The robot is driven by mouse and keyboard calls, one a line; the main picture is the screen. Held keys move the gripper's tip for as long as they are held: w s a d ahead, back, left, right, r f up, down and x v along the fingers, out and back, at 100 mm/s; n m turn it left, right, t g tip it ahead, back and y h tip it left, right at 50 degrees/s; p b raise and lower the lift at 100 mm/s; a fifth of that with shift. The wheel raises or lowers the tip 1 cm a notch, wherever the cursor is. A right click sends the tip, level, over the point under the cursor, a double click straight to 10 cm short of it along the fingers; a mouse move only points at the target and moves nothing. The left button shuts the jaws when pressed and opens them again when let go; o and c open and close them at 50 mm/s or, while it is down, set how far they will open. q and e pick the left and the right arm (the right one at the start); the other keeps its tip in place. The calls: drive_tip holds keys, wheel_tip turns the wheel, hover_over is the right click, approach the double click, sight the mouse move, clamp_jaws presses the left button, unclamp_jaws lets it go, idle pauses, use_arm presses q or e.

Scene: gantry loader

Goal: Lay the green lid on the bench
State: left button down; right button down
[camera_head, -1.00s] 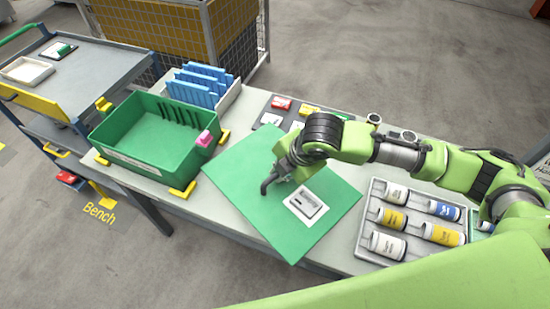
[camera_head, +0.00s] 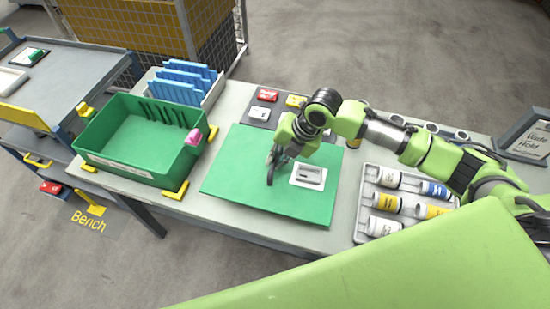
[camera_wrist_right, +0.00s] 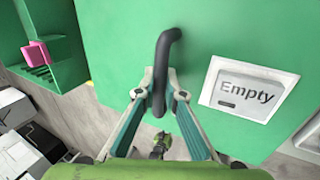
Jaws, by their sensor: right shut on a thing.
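The green lid (camera_head: 240,165) is a flat green panel with a dark bar handle and a white label plate (camera_head: 308,176); the wrist view reads "Empty" on that plate (camera_wrist_right: 246,90). My right gripper (camera_head: 277,165) is shut on the dark handle (camera_wrist_right: 165,60), with a finger on each side of it. The lid looks about level over the middle of the bench (camera_head: 235,213). I cannot tell whether it touches the bench top or hangs just above it. My left gripper is not in view.
A green bin (camera_head: 125,172) with yellow corner brackets and a pink block (camera_head: 194,137) stands left of the lid. A blue rack (camera_head: 183,80) is behind it. A grey tray (camera_head: 365,215) of bottles is at the right, close to the lid. Small red and yellow items lie behind.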

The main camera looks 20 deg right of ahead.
sight(279, 170)
wheel_tip(279, 170, down, 4)
drive_tip(key=b, duration=0.3)
drive_tip(key=shift+r, duration=0.1)
drive_tip(key=shift+w+f+b, duration=0.1)
drive_tip(key=shift+f+b, duration=0.7)
drive_tip(key=shift+f, duration=0.55)
drive_tip(key=shift+r+p, duration=0.1)
drive_tip(key=shift+p, duration=0.6)
idle(0.5)
drive_tip(key=shift+f, duration=0.2)
idle(0.4)
drive_tip(key=shift+f, duration=0.35)
